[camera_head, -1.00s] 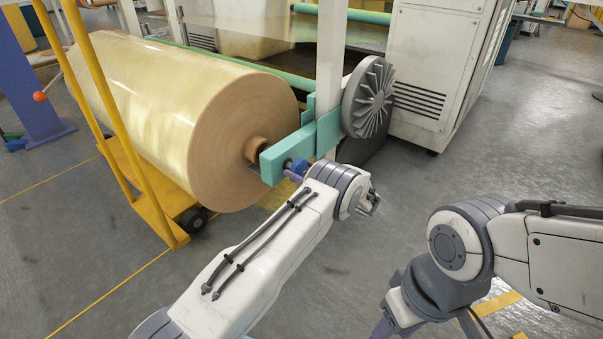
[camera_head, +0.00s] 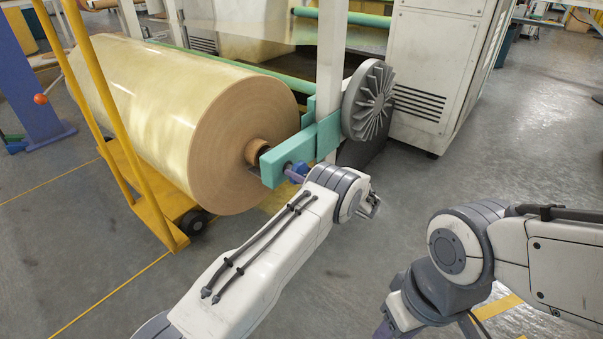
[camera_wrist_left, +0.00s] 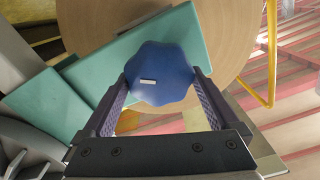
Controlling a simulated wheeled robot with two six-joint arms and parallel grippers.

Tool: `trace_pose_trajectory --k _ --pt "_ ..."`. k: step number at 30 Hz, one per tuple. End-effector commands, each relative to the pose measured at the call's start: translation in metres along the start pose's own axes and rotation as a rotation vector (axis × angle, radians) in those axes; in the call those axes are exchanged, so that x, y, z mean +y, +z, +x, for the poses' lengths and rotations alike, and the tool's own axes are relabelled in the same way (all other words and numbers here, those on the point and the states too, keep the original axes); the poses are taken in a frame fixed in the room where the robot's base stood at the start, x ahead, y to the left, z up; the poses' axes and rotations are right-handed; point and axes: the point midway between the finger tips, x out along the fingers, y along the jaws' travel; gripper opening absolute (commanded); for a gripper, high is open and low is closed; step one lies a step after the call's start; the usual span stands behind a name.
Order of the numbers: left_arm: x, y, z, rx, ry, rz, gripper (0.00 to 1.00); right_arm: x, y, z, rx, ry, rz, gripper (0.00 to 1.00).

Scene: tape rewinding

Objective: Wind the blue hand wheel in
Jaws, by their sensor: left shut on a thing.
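The blue hand wheel (camera_wrist_left: 160,72) sits at the end of the teal bracket (camera_wrist_left: 134,60) in the left wrist view. It has a lobed rim and a small white mark near its centre. My left gripper (camera_wrist_left: 162,90) is shut on it, with one purple-grey finger on each side. In the head view the wheel (camera_head: 297,170) shows only as a small blue piece beside the teal bracket (camera_head: 290,155), and my left wrist partly hides it.
A big tan roll (camera_head: 190,120) lies at the left, its core end near the bracket. A yellow cart frame (camera_head: 120,120) stands in front of it. A grey finned disc (camera_head: 369,98) and a white cabinet (camera_head: 440,65) are behind. Grey floor is open at the right.

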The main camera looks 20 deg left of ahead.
Motion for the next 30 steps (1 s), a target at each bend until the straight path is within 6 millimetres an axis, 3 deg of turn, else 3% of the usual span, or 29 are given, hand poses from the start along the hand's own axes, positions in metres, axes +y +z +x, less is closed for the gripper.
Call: trace_pose_trajectory --k 30 --pt "0.0056 0.0047 -0.0030 -0.001 0.002 0.963 0.39 0.0001 0.0001 0.0017 0.000 0.000 0.000 0.50"
